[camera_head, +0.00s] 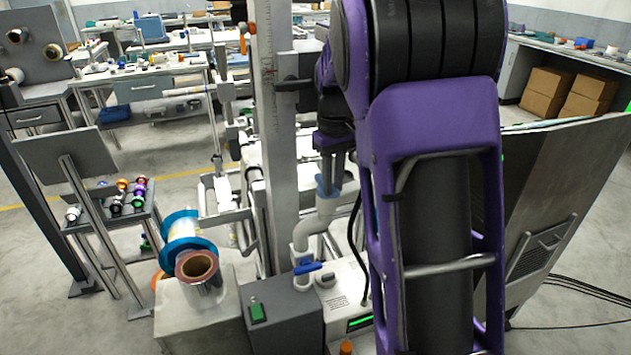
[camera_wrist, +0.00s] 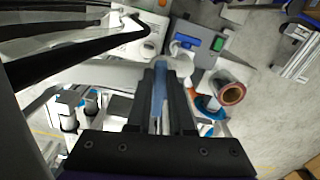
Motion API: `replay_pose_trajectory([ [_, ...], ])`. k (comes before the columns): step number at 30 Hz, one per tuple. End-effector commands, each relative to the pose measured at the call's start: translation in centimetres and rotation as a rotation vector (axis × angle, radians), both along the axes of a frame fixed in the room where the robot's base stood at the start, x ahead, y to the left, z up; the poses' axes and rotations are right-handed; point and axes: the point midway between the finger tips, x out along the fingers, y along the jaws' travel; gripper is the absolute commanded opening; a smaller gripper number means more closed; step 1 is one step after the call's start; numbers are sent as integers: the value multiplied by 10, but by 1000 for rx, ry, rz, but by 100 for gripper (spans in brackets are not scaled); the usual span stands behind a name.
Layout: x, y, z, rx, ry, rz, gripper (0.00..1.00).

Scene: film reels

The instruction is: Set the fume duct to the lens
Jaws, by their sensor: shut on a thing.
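The fume duct appears to be the pale grey bent pipe (camera_head: 318,224) beside the tall grey post, with a light blue collar at its upper end. My gripper (camera_head: 326,178) points down at the collar, partly hidden by my arm. In the wrist view its two dark fingers (camera_wrist: 160,98) are shut on the blue part (camera_wrist: 158,92) between them. The pipe's lower end is by a white fitting with a blue lever (camera_head: 307,267). I cannot pick out the lens for certain.
A grey box with a green switch (camera_head: 257,311) and a white unit with a green display (camera_head: 359,321) stand below. A copper-coloured roll (camera_head: 197,267) and a blue-rimmed reel (camera_head: 187,233) are to the left. The tall post (camera_head: 277,150) stands close beside my gripper.

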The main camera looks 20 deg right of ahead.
Motion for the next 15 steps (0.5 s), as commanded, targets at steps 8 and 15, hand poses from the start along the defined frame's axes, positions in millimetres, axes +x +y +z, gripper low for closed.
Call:
replay_pose_trajectory([
  [8,1,0,1,2,-4,83,0],
  [15,2,0,1,1,-4,82,29],
])
